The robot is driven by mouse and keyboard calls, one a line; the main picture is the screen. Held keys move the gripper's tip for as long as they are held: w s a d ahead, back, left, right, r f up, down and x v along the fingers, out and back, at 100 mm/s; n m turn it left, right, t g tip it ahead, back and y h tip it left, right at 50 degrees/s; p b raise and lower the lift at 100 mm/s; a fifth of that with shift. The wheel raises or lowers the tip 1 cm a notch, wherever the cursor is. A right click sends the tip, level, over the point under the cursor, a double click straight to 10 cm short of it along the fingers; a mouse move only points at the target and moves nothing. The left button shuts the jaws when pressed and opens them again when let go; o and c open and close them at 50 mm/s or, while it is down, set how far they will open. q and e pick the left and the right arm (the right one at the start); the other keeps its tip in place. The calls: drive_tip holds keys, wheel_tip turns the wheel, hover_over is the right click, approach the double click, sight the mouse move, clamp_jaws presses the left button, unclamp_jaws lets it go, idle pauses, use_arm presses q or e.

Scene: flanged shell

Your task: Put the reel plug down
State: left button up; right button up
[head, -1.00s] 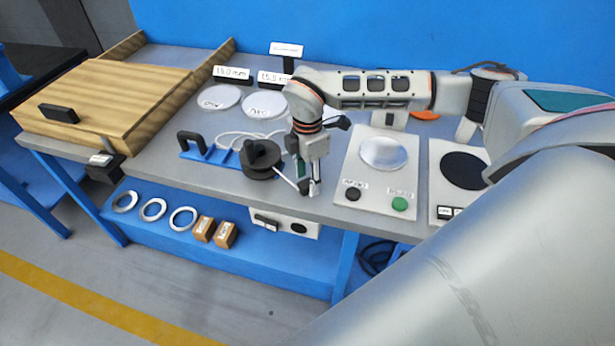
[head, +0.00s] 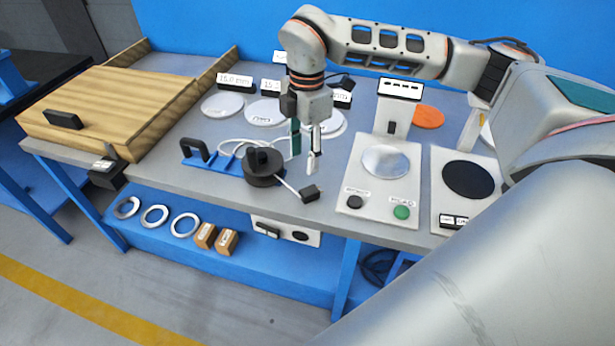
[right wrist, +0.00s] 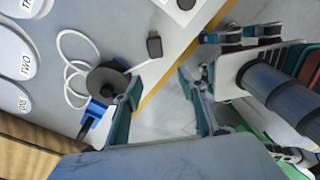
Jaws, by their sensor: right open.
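The reel plug (head: 309,193), a small black block on a pale cable, lies on the grey table near its front edge. The cable runs to the black reel (head: 263,167) at its left. My right gripper (head: 304,158) is open and empty, raised above the table just behind the plug. In the right wrist view the plug (right wrist: 154,46) lies apart from the open fingers (right wrist: 160,82), and the reel (right wrist: 106,82) shows partly behind one finger. My left gripper is not in view.
A blue bracket with a black handle (head: 193,147) stands left of the reel. White labelled discs (head: 223,104) lie behind. A panel with a green button (head: 401,212) is to the right. A wooden board (head: 110,105) covers the left of the table.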

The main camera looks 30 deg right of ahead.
drive_tip(key=s+a+f+n+g+y, duration=0.1)
drive_tip(key=s+a+f+n+y, duration=0.15)
drive_tip(key=a, duration=0.45)
drive_tip(key=s+a+f+n+g+y, duration=0.1)
drive_tip(key=s+a+n+y, duration=0.15)
drive_tip(key=a, duration=0.45)
drive_tip(key=s+a+f+n+g+y, duration=0.1)
drive_tip(key=s+a+n+y, duration=0.2)
drive_tip(key=a, duration=0.4)
drive_tip(key=s+a+r+m+t+y, duration=0.15)
drive_tip(key=a+r+t+y, duration=0.25)
drive_tip(key=a+r+y, duration=0.65)
drive_tip(key=w+d+f+m+t+h, duration=0.4)
drive_tip(key=d+f+m+t+h, duration=0.15)
drive_tip(key=f+m+t, duration=0.2)
drive_tip(key=w+d+f+m+t+h, duration=0.4)
drive_tip(key=d+f+m+t, duration=0.25)
drive_tip(key=m+t, duration=0.2)
drive_tip(key=s+d+f+m+g+h, duration=0.1)
drive_tip(key=s+d+f+g+h, duration=0.1)
drive_tip(key=f, duration=0.5)
drive_tip(key=s+d+f+m+g+h, duration=0.1)
drive_tip(key=s+d+f+g+h, duration=0.1)
drive_tip(key=s+d+f, duration=0.2)
drive_tip(key=s+d+f+m+g+h, duration=0.2)
drive_tip(key=s+d+f, duration=0.2)
drive_tip(key=s+f, duration=0.3)
wheel_tip(320, 180, down, 4)
drive_tip(key=shift+s+h, duration=0.15)
drive_tip(key=shift+h, duration=0.25)
